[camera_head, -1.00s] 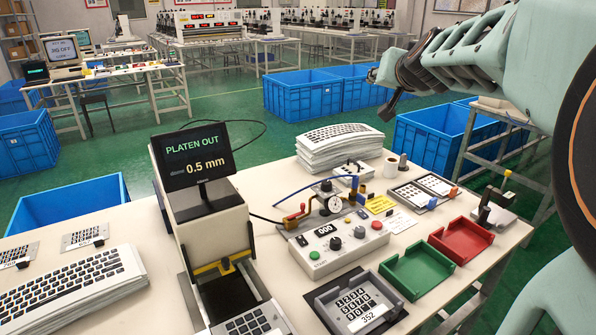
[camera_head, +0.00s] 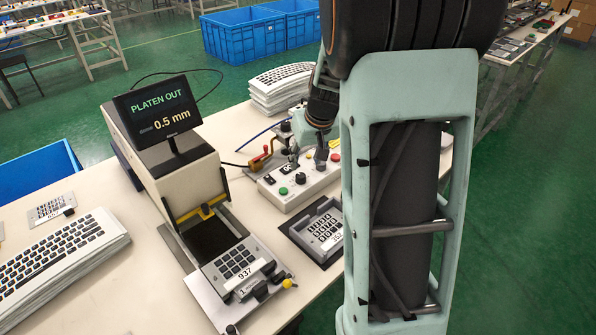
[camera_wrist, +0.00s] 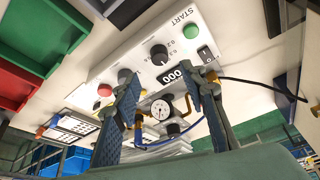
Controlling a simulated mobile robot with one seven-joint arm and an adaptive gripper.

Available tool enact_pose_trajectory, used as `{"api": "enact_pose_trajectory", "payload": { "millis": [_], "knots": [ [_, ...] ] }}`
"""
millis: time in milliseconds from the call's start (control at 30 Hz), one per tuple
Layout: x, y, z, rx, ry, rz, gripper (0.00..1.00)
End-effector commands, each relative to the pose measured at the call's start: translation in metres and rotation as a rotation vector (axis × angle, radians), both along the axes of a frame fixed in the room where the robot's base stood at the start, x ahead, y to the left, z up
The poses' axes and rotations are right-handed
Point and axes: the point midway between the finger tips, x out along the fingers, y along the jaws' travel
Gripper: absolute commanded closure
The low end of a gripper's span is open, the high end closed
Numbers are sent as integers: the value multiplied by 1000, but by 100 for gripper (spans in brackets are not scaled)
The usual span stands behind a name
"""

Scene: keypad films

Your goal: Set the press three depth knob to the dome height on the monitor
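The white control box (camera_head: 294,200) stands right of the press. In the wrist view its panel appears turned over, with a black knob (camera_wrist: 159,55) beside scale marks such as 0.2 and 0.3. A green START button (camera_wrist: 190,32), a red button (camera_wrist: 104,90), a second knob and a "000" counter (camera_wrist: 173,76) are near it. My gripper (camera_head: 321,160) is low over the box, its blue-padded fingers (camera_wrist: 168,92) apart and empty. The knob's exact pointer setting is too small to read.
A keypad marked 937 (camera_head: 236,262) lies in front of the press. Another keypad sits in a grey tray (camera_head: 300,240) beside the box. A gauge (camera_wrist: 160,109) and a valve assembly stand behind the box. Stacked keyboards (camera_head: 278,88) lie farther back.

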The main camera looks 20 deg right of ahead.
Motion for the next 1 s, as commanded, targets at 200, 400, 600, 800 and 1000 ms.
{"api": "enact_pose_trajectory", "payload": {
  "millis": [200,400,600,800,1000],
  "knots": [
    [15,-1,-41,1,4,-2,61],
    [28,-1,-68,0,0,-2,61],
    [33,-1,-80,0,-2,-2,61],
    [34,-1,-81,-1,-3,-1,61],
    [34,0,-81,-1,-2,-1,72]
  ]
}}
